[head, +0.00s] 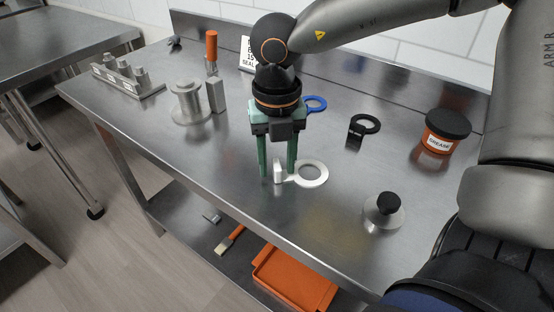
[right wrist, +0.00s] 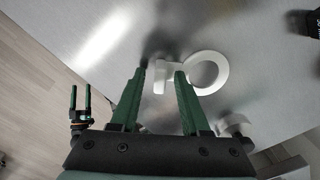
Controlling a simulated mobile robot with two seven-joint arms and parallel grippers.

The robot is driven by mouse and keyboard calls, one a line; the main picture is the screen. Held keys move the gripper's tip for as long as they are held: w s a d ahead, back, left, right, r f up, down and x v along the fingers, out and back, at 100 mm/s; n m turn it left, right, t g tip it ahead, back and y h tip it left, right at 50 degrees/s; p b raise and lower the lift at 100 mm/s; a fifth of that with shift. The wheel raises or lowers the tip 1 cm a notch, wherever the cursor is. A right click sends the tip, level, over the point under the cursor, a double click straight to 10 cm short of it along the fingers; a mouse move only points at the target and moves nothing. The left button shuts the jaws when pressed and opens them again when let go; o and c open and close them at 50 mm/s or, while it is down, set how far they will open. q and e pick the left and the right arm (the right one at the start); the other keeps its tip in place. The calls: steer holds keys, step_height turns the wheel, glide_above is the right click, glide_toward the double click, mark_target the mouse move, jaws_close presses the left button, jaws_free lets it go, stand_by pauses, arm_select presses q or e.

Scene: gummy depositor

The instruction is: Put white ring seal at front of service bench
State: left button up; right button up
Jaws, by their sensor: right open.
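The white ring seal (head: 323,180) lies on the steel service bench near its front edge, with an upright tab at its left end. My right gripper (head: 278,174) points straight down over that tab, with its green fingers apart. In the right wrist view the tab of the white ring seal (right wrist: 226,70) shows between the open fingertips of my right gripper (right wrist: 160,72), and the ring extends to the right. I cannot tell whether either finger touches the tab. My left gripper (right wrist: 80,98) shows small at the left of the right wrist view, its fingers apart and empty.
A blue ring seal (head: 316,104) and a black ring seal (head: 366,124) lie farther back. A grease tub (head: 444,131), a metal disc with a black knob (head: 384,215) and a flanged spool (head: 188,103) stand around. An orange tray (head: 292,282) sits on the lower shelf.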

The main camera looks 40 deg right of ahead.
step_height(320, 180, up, 12)
steer(key=p, duration=0.2)
steer(key=shift+r, duration=0.2)
stand_by(0.4)
